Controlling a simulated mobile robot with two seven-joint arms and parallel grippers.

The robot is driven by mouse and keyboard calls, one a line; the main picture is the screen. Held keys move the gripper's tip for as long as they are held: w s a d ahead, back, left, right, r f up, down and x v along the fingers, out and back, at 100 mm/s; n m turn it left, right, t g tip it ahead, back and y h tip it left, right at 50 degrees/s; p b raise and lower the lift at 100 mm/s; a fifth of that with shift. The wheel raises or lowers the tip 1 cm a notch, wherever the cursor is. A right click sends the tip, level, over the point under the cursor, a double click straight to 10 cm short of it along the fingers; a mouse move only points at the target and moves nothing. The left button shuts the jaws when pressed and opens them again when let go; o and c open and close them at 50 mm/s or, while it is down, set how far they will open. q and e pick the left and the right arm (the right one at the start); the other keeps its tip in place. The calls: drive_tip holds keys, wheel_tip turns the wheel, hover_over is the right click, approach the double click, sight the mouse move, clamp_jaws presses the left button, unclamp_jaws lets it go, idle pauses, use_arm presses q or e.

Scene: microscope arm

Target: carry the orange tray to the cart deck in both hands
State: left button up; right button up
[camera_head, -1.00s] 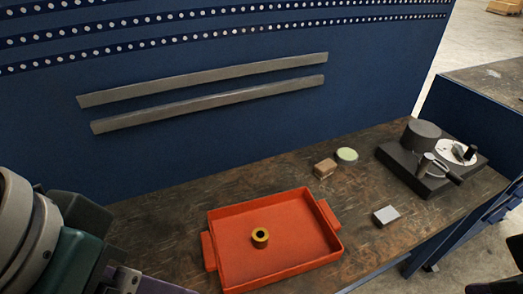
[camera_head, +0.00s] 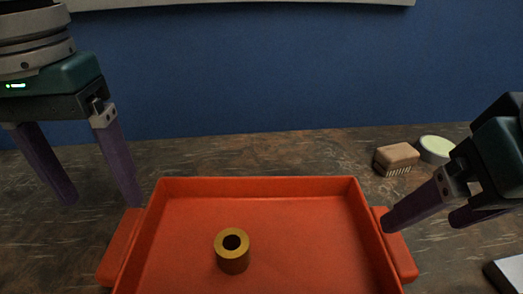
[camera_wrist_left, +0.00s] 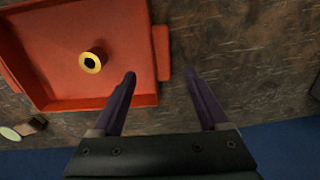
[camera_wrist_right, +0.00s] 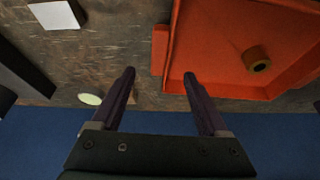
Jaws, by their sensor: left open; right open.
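The orange tray (camera_head: 265,215) lies on the dark worktop, with a handle tab on its left side and one on its right. A brass ring-shaped piece (camera_head: 232,252) stands inside it. My left gripper (camera_head: 102,200) is open and empty, above the table by the left handle; the left wrist view shows that handle (camera_wrist_left: 161,55) close to the fingers. My right gripper (camera_head: 425,222) is open and empty at the right handle (camera_head: 398,250); the right wrist view shows the handle (camera_wrist_right: 159,50) beyond and between the fingertips. I cannot tell whether a finger touches it. The cart deck is not identifiable.
A wooden brush (camera_head: 396,157) and a round pale-green-topped container (camera_head: 436,149) stand at the back right. A white-topped block (camera_head: 508,272) lies at the right edge. A blue wall (camera_head: 270,80) rises behind the worktop (camera_head: 300,158).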

sight(123, 238)
use_arm(q)
drive_tip(key=shift+s+a, duration=0.1)
use_arm(e)
drive_tip(key=shift+s+a, duration=0.1)
drive_tip(key=shift+a, duration=0.05)
use_arm(q)
wheel_tip(123, 238, down, 10)
drive_tip(key=shift+r, duration=0.1)
use_arm(e)
drive_tip(key=x, duration=1)
use_arm(q)
clamp_jaws()
use_arm(e)
clamp_jaws()
drive_tip(key=shift+r, duration=0.1)
